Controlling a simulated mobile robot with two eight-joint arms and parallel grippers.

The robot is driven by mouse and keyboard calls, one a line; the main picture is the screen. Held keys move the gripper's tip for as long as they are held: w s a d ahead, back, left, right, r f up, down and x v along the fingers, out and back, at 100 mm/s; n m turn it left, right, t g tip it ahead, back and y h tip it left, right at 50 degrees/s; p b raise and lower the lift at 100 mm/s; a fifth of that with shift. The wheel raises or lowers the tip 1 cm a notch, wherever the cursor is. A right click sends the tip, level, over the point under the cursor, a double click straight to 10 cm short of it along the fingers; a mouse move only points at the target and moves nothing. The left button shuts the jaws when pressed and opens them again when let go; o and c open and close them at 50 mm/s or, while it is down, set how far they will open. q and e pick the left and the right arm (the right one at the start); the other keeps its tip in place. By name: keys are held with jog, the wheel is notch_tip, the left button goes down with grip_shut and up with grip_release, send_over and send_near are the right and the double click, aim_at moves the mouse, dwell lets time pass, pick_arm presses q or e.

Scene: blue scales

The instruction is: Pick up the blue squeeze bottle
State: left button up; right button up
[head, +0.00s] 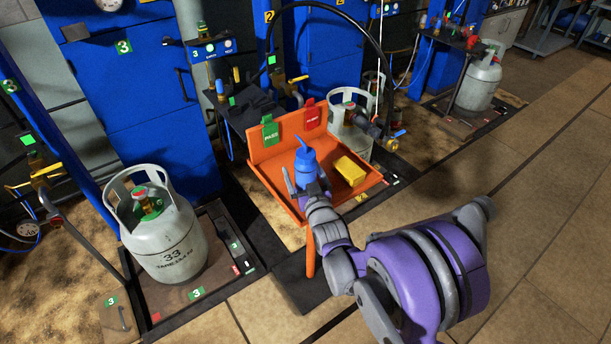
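The blue squeeze bottle (305,161) stands upright, its angled nozzle at the top, in an orange tray (262,157). My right gripper (306,183), on the purple and grey arm from the lower right, is at the bottle's lower part. One grey finger shows on each side of the bottle. The bottle's base is hidden by the gripper, so I cannot tell whether the fingers press on it. My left gripper is not in view.
A yellow block (350,171) lies in the tray right of the bottle. Green (270,133) and red (312,114) tags hang on the tray's back wall. Gas cylinders stand left (165,240), behind (350,135) and far right (478,82). Tiled floor at right is clear.

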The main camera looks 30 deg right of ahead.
grip_shut()
dwell(0.5)
